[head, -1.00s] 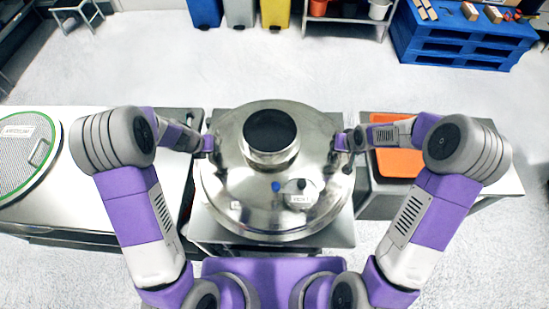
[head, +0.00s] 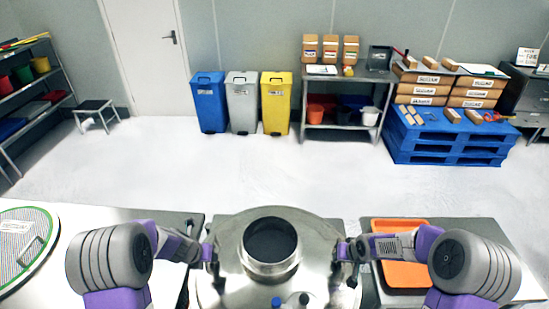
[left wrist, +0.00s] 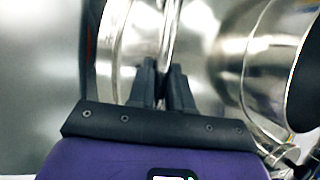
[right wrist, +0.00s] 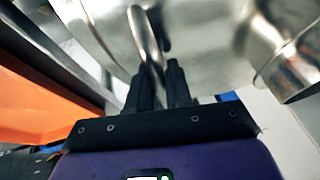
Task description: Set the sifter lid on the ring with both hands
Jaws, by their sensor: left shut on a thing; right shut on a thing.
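The sifter lid (head: 318,238) is a shiny steel dome with a wide dark-mouthed neck (head: 270,247), at the bottom centre of the head view. My left gripper (head: 207,253) is shut on the lid's left side. In the left wrist view its dark fingers (left wrist: 166,88) meet by bright curved steel. My right gripper (head: 347,251) is shut on the right side. In the right wrist view its fingers (right wrist: 157,88) close on a bent steel handle (right wrist: 147,45). The ring cannot be made out under the lid, so I cannot tell whether they touch.
A green-rimmed mesh screen (head: 22,245) lies on the left table (head: 88,222). An orange tray (head: 400,276) sits on the right table (head: 480,236). Bins, a shelf and a blue pallet (head: 445,148) stand far back, across clear floor.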

